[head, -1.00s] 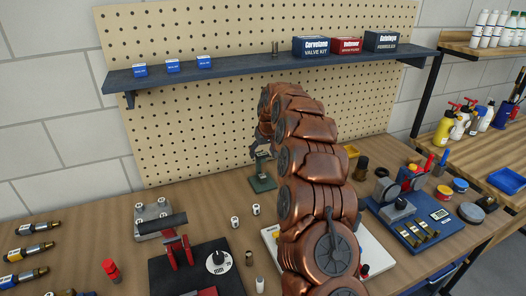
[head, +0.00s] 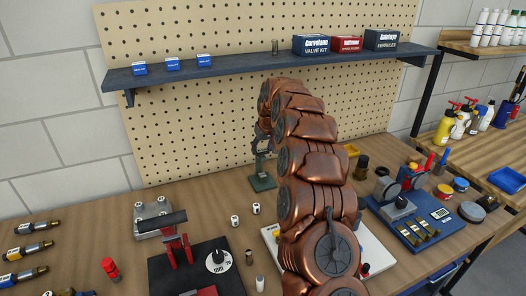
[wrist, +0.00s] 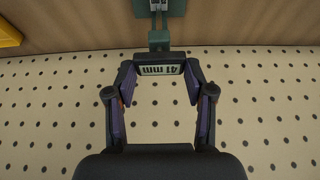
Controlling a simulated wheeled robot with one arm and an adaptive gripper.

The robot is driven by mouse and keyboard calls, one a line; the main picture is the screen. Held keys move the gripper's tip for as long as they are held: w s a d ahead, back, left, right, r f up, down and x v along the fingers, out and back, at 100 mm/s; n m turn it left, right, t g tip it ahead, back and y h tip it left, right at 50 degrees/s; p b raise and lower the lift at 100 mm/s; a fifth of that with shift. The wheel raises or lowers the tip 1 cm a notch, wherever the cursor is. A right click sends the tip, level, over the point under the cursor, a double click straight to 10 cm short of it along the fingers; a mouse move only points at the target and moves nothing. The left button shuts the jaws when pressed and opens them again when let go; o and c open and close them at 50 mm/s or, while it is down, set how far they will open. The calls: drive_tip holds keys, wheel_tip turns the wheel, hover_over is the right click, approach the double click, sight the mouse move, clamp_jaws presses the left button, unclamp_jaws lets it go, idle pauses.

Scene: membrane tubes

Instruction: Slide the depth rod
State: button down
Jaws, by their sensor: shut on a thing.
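The depth rod stands on a dark green base (head: 262,182) at the back of the bench, in front of the pegboard. In the head view my gripper (head: 262,142) is at the top of the stand, partly hidden by my copper arm.
A black fixture with a red clamp and a white mm dial (head: 218,259) stands front left. Two small white pieces (head: 235,221) lie near the middle. A blue tool board (head: 416,230) is at right. A dark shelf (head: 240,67) runs above the bench.

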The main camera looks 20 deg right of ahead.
drive_tip(key=shift+r, duration=0.85)
drive_tip(key=shift+c, duration=2)
unclamp_jaws()
drive_tip(key=v, duration=1.2)
